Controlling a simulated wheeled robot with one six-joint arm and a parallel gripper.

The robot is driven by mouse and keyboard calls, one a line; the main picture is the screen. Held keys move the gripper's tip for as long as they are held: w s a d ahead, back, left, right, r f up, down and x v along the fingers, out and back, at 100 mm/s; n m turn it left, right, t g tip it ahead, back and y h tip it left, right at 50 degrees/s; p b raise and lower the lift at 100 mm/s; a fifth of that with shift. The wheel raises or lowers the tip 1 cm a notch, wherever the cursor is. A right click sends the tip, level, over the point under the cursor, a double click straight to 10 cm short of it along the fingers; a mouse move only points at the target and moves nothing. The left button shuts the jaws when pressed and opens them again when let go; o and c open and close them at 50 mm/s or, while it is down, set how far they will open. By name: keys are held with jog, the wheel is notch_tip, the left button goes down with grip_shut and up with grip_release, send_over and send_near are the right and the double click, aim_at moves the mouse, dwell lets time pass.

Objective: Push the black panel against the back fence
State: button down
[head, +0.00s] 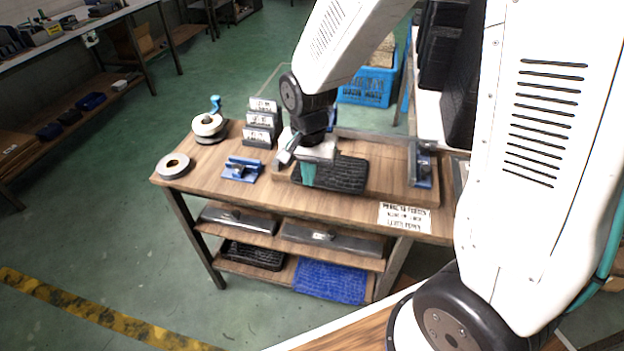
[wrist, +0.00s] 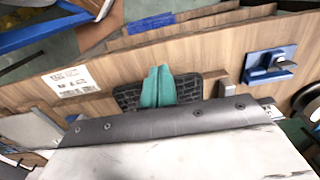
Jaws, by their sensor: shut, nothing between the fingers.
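The black panel (head: 345,174) is a dark, grid-textured slab lying on the raised wooden board (head: 400,192) of the workbench. It also shows in the wrist view (wrist: 127,98) on both sides of my fingers. My gripper (head: 308,184) is shut and empty, its teal fingers pointing down at the panel's front left part. In the wrist view the fingertips (wrist: 157,70) reach the panel's front edge; I cannot tell whether they touch it. The back fence (head: 380,136) is a low rail behind the panel, partly hidden by my arm. The gap between panel and fence is unclear.
A blue clamp (head: 424,168) stands at the board's right end. A blue fixture (head: 241,169), grey labelled holders (head: 260,122) and tape rolls (head: 173,166) stand to the left. A paper label (head: 404,217) lies at the front right. Lower shelves hold a blue panel (head: 330,281).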

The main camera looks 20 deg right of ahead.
aim_at(312, 201)
notch_tip(312, 201, down, 9)
jog(key=shift+s+r, duration=0.1)
jog(key=shift+r, duration=0.1)
jog(key=w+d, duration=0.2)
jog(key=shift+w+f, duration=0.2)
jog(key=shift+w, duration=0.15)
jog(key=shift+w+d, duration=0.2)
jog(key=shift+w, duration=0.15)
